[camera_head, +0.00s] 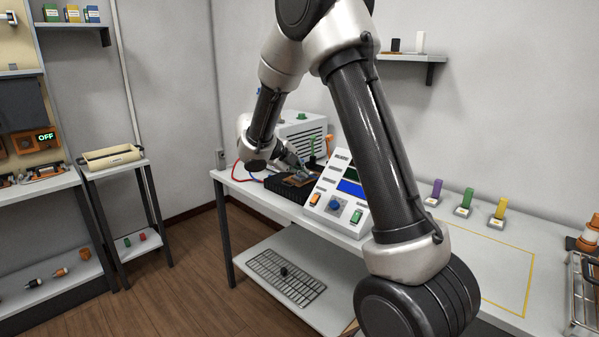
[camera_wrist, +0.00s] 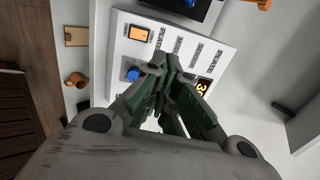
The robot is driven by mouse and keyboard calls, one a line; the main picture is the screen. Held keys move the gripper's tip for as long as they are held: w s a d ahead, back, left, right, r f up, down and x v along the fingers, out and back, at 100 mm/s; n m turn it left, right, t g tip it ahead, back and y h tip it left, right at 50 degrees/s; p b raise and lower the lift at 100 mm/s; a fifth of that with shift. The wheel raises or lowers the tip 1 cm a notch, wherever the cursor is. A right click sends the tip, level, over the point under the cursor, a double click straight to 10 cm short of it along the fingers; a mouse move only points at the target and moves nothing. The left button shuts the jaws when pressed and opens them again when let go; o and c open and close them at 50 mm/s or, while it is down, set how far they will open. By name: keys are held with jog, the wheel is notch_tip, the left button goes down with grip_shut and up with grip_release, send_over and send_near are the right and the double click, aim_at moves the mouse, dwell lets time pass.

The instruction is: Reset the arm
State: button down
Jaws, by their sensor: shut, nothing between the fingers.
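My arm arches across the middle of the head view, with its wrist low above the bench at the left. My gripper (camera_wrist: 166,68) is shut and empty in the wrist view, its dark green-padded fingers together over a white control panel (camera_wrist: 205,25). In the head view the gripper (camera_head: 297,168) is small and partly hidden near the panel (camera_head: 325,190) and a black box. Contact with the panel cannot be told.
A white machine (camera_head: 303,135) stands behind the gripper. Purple (camera_head: 437,190), green (camera_head: 466,199) and yellow (camera_head: 500,208) blocks stand on the bench (camera_head: 470,240) at right, near a yellow outline. A wire rack (camera_head: 287,278) lies on the lower shelf. Wooden floor is free at left.

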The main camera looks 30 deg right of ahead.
dwell(0.3)
jog(key=s+d+m+g+y, duration=0.15)
jog(key=s+m+g, duration=0.25)
jog(key=s+m, duration=1.4)
jog(key=s+a+r+m+t+y, duration=0.2)
jog(key=s+r+m, duration=0.3)
jog(key=s+m, duration=0.4)
jog(key=s+a+r+m+t+y, duration=0.3)
jog(key=s+r+m+y, duration=0.2)
jog(key=s+m, duration=0.4)
jog(key=r+m, duration=0.1)
jog(key=m, duration=0.2)
jog(key=shift+s+a+m, duration=0.15)
jog(key=shift+a+m, duration=0.15)
jog(key=shift+m, duration=0.1)
